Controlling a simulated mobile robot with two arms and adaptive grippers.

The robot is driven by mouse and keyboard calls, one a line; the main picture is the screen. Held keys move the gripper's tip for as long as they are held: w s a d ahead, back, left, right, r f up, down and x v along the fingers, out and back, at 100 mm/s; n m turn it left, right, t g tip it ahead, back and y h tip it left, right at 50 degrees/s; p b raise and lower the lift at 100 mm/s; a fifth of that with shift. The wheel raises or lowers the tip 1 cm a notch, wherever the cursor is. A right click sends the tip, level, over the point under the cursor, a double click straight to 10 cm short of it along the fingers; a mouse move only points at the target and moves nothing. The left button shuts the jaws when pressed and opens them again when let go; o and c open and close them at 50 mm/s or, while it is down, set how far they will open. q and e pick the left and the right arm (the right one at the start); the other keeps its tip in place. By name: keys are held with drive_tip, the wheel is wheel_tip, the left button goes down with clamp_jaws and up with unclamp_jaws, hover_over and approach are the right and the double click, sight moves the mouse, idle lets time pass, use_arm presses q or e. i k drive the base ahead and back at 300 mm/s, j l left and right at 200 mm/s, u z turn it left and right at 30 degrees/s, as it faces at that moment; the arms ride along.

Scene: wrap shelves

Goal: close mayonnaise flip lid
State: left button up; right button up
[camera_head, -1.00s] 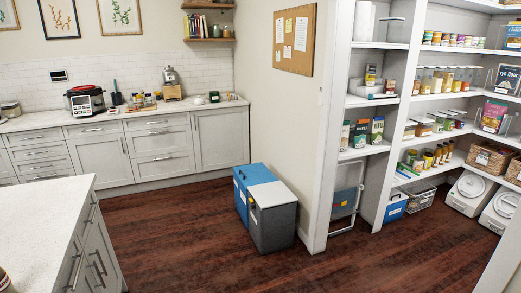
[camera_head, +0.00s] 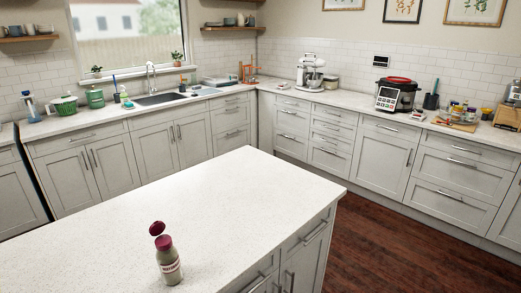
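Neither of my grippers shows in the head view.
The island counter (camera_head: 190,195) is otherwise bare where visible. Its right edge drops to drawers (camera_head: 305,250). Dark wood floor (camera_head: 390,230) lies between the island and the back counters, which hold a sink (camera_head: 160,98), a stand mixer (camera_head: 311,72) and a multicooker (camera_head: 396,94).

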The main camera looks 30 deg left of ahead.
sight(157, 227)
drive_tip(key=i+l+u, duration=0.1)
drive_tip(key=u, duration=0.3)
drive_tip(key=i+l+u, duration=0.2)
drive_tip(key=u, duration=0.2)
drive_tip(key=i+l+u, duration=0.25)
drive_tip(key=u, duration=0.15)
drive_tip(key=i+l+u, duration=0.15)
drive_tip(key=u, duration=0.25)
drive_tip(key=i+l+u, duration=0.1)
drive_tip(key=l+u, duration=0.3)
